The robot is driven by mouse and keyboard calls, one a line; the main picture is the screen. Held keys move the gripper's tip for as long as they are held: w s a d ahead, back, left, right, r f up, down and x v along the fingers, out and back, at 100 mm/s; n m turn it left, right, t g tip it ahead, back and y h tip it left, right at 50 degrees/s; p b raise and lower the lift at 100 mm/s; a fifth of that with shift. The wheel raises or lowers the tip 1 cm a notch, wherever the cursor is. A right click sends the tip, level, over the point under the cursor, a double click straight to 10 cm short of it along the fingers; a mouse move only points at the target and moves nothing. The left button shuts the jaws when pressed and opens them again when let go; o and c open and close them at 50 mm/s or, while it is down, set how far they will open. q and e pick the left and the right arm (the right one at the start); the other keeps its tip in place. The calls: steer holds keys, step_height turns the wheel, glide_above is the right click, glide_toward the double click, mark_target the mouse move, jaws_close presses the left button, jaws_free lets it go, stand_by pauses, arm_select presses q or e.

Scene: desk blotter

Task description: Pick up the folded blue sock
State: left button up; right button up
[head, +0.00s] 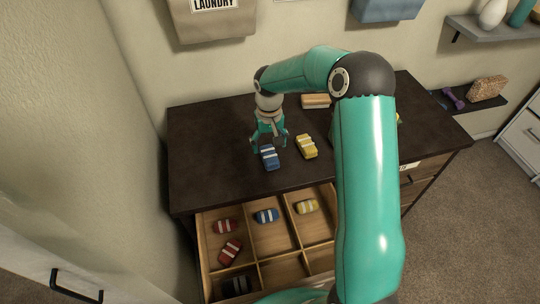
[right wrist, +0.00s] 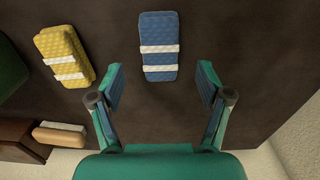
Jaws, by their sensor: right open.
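A folded blue sock (head: 270,157) with white bands lies on the dark dresser top, near its front edge. In the right wrist view the blue sock (right wrist: 159,46) lies just past my fingertips, centred on the gap between them. My right gripper (head: 268,145) is over the dresser top right by the sock; its fingers (right wrist: 161,84) are spread apart with nothing between them. Another folded blue sock (head: 266,216) lies in the open drawer's back middle compartment. My left gripper is not in view.
A folded yellow sock (head: 306,146) lies right of the blue one. A tan block-like object (head: 316,101) lies at the back. The open drawer (head: 252,255) has compartments with red socks (head: 230,251), a yellow sock (head: 307,206) and a dark sock. The dresser top's left part is clear.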

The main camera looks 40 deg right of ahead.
mark_target(270, 154)
step_height(270, 154, down, 5)
steer(key=shift+s+p, duration=0.1)
steer(key=shift+p, duration=0.55)
steer(key=shift+c, duration=0.3)
steer(key=c, duration=1)
